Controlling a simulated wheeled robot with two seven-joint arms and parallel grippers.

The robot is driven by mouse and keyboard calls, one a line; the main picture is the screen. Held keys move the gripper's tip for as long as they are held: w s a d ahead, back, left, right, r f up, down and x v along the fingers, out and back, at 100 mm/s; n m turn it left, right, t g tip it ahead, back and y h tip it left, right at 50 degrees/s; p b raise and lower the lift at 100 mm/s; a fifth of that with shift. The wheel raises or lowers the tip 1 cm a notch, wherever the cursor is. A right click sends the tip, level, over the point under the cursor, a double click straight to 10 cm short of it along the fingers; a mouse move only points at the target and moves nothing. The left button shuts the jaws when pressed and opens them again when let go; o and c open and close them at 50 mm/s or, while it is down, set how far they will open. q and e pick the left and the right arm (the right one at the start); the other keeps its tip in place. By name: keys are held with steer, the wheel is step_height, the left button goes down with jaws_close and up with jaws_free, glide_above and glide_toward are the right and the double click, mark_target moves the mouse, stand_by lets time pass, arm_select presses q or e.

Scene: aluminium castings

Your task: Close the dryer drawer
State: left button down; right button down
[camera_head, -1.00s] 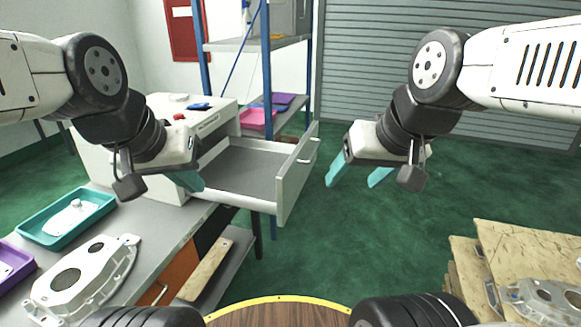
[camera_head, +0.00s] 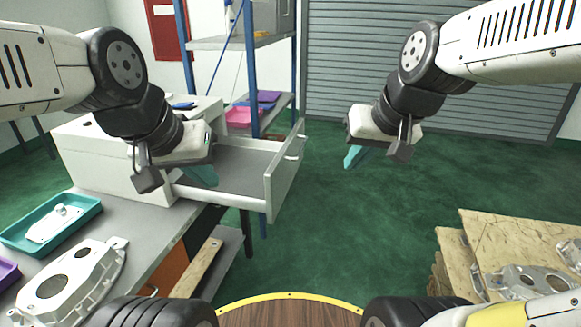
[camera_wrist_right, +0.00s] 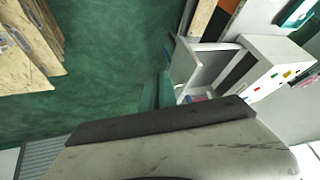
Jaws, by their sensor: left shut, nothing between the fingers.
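The dryer is a white box (camera_head: 105,160) on the grey bench at the left. Its drawer (camera_head: 285,172) is pulled far out to the right, with a grey interior and handles on the outer face of its front panel. In the right wrist view the open drawer (camera_wrist_right: 207,68) also shows, beside the dryer (camera_wrist_right: 285,55). My left gripper (camera_head: 203,176) is shut and empty over the drawer's near left part; contact cannot be told. My right gripper (camera_head: 354,157) is right of the drawer front, apart from it. Its teal fingers (camera_wrist_right: 157,92) are together with nothing visible between them.
A teal tray (camera_head: 50,225) with a casting and a larger casting (camera_head: 65,285) lie on the bench. A blue-post shelf (camera_head: 262,75) stands behind the drawer. Wooden pallets (camera_head: 500,255) with castings are at the right. Green floor is free right of the drawer.

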steer(key=w+a+f+m+y, duration=0.1)
steer(key=w+f, duration=0.5)
steer(key=w, duration=0.3)
steer(key=w+a+f, duration=0.2)
steer(key=w+f, duration=0.4)
steer(key=w, duration=0.3)
steer(key=w+a+f+m+y, duration=0.1)
steer(key=w+f, duration=0.5)
steer(key=w, duration=0.3)
steer(key=shift+w+a+f, duration=1.05)
steer(key=shift+a+f, duration=0.25)
steer(key=shift+f, duration=0.1)
steer(key=shift+w+a+f, duration=1.1)
steer(key=shift+a+f, duration=0.2)
steer(key=shift+f, duration=0.05)
steer(key=shift+w+a+f, duration=1.05)
steer(key=shift+a+f, duration=0.25)
steer(key=shift+f, duration=0.1)
